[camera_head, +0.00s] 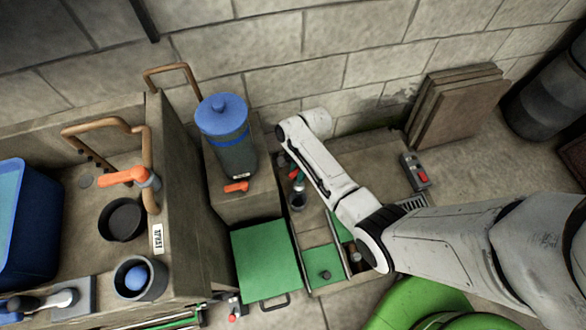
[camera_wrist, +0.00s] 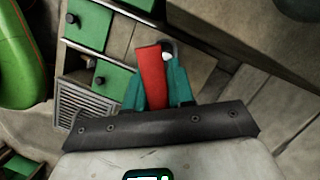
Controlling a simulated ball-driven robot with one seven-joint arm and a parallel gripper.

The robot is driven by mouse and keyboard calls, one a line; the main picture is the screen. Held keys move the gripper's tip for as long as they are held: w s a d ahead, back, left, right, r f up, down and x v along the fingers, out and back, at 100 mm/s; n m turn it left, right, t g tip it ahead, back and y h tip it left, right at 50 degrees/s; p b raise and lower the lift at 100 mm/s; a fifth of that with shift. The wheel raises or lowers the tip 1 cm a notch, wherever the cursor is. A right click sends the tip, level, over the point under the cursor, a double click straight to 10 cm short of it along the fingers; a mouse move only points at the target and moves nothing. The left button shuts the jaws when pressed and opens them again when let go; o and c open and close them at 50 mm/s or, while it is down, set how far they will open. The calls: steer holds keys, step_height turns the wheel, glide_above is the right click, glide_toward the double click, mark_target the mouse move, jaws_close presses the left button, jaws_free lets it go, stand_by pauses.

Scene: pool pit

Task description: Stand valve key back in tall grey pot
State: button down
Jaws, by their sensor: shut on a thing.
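My gripper (camera_wrist: 158,92) has teal fingers and is shut on a red piece, which I take to be the valve key (camera_wrist: 152,72). Only its flat red part shows clearly; the rest is hidden by the fingers. In the head view my gripper (camera_head: 297,180) is partly hidden behind my wrist, with a bit of red beside it. A small dark grey pot (camera_head: 297,201) stands on the bench just below the fingers. I cannot tell whether the key is inside the pot or above it. A dark rim shows behind the red piece in the wrist view.
A blue-lidded canister (camera_head: 228,140) stands left of my gripper, with an orange piece (camera_head: 236,187) before it. A wider grey pot (camera_head: 120,280) holds a blue ball. Green drawer fronts (camera_head: 262,262) lie below. A grey-and-red box (camera_head: 415,172) sits right, near leaning boards (camera_head: 458,105).

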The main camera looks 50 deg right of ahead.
mark_target(298, 186)
step_height(298, 186, down, 8)
steer(key=b, duration=0.7)
steer(key=shift+r, duration=0.1)
steer(key=shift+f+b, duration=0.4)
steer(key=shift+f, duration=0.15)
steer(key=shift+r+p, duration=0.1)
steer(key=shift+p, duration=0.5)
steer(key=shift+f, duration=0.3)
stand_by(0.5)
steer(key=shift+f+b, duration=0.65)
steer(key=shift+f, duration=0.05)
steer(key=shift+f+b, duration=0.65)
steer(key=shift+f, duration=0.25)
